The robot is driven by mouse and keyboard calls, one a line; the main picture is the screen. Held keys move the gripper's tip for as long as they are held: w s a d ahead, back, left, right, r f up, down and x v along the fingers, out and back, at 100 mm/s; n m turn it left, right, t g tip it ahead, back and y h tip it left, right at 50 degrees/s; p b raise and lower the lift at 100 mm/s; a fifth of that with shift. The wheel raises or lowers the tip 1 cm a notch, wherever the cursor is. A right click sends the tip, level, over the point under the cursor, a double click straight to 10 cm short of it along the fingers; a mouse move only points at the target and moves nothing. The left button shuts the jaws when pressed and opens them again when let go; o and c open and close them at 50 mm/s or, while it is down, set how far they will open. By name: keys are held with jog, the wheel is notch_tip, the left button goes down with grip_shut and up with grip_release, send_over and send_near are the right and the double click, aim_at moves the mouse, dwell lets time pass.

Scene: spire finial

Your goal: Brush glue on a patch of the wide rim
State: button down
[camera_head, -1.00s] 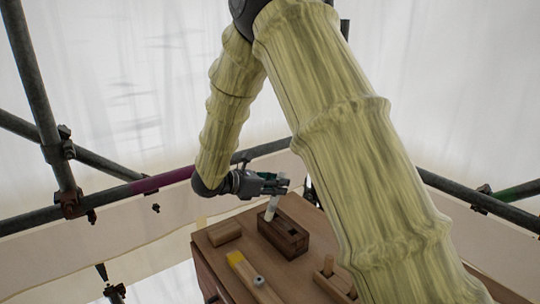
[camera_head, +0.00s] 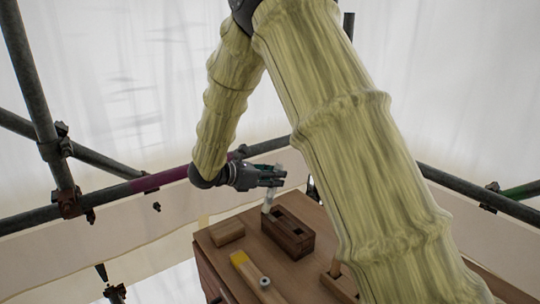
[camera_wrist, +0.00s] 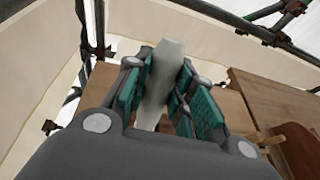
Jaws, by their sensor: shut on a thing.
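My gripper (camera_head: 278,177) is above the wooden table, over the left end of a dark wooden block with slots (camera_head: 297,243). It is shut on a pale, whitish stick-like tool (camera_head: 267,205), which points down below the fingers and is probably the glue brush. In the wrist view the pale tool (camera_wrist: 161,78) stands between the green finger pads. The tool's lower end is beside or just above the block's left end; I cannot tell which. I cannot make out a wide rim in either view.
The wooden table (camera_head: 232,262) also holds a small wooden block (camera_head: 227,233), a yellow-ended wooden tool (camera_head: 250,272) and a wooden piece at right (camera_head: 338,280). Scaffold tubes (camera_head: 100,203) and pale sheeting surround the table.

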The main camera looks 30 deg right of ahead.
jog(key=shift+w, duration=0.4)
jog(key=shift+w+r, duration=0.25)
jog(key=shift+r, duration=0.1)
jog(key=r, duration=0.2)
jog(key=shift+s+r, duration=0.3)
jog(key=shift+w+r, duration=0.2)
jog(key=shift+r, duration=1.85)
jog(key=shift+s, duration=0.1)
jog(key=shift+f, duration=0.2)
